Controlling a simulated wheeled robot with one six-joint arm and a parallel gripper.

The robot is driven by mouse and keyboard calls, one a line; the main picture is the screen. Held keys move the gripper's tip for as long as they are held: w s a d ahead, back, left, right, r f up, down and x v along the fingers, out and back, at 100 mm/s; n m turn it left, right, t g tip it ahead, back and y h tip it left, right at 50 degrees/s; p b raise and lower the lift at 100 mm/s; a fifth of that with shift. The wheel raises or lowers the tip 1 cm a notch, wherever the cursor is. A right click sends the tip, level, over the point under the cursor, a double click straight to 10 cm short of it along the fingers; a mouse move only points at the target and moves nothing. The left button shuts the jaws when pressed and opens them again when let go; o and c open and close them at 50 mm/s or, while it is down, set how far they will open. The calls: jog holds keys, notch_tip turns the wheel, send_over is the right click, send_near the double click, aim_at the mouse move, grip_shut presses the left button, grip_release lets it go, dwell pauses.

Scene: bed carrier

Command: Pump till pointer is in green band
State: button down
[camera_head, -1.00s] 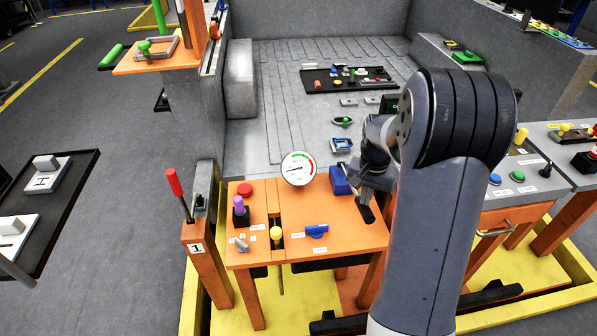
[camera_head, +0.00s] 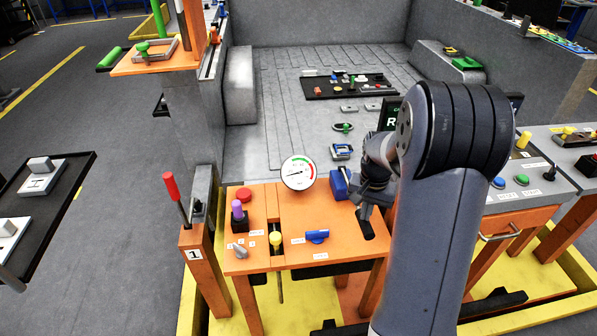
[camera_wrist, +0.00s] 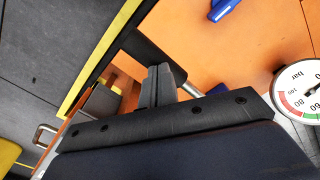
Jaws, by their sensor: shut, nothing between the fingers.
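The round white pressure gauge (camera_head: 298,172) stands at the back of the orange table. Its green band is at the upper right of the dial, with red beside it. The dark pointer lies toward the left, outside the green. The gauge also shows at the right edge in the wrist view (camera_wrist: 303,88). A blue block (camera_head: 340,185) sits right of the gauge.
The orange table (camera_head: 335,255) also carries a blue handle (camera_head: 317,236), yellow knob (camera_head: 275,238), purple knob (camera_head: 237,207) and red button (camera_head: 244,194). A red lever (camera_head: 172,190) stands left. A grey control panel (camera_head: 530,180) stands right.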

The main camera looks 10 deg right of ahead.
notch_tip(320, 180, up, 12)
jog(key=w+p, duration=0.2)
jog(key=p, duration=0.6)
jog(key=shift+f, duration=0.25)
jog(key=shift+f, duration=0.1)
jog(key=shift+s+f+b, duration=0.4)
jog(key=shift+f+b, duration=1.1)
jog(key=shift+f, duration=0.65)
jog(key=shift+s+f+b, duration=0.4)
jog(key=shift+f+b, duration=1.1)
jog(key=shift+f, duration=0.6)
jog(key=shift+s+f+b, duration=0.4)
jog(key=shift+f+b, duration=1.1)
jog(key=shift+f, duration=0.65)
notch_tip(320, 180, up, 13)
jog(key=w+p, duration=0.2)
jog(key=p, duration=0.8)
jog(key=shift+w, duration=0.15)
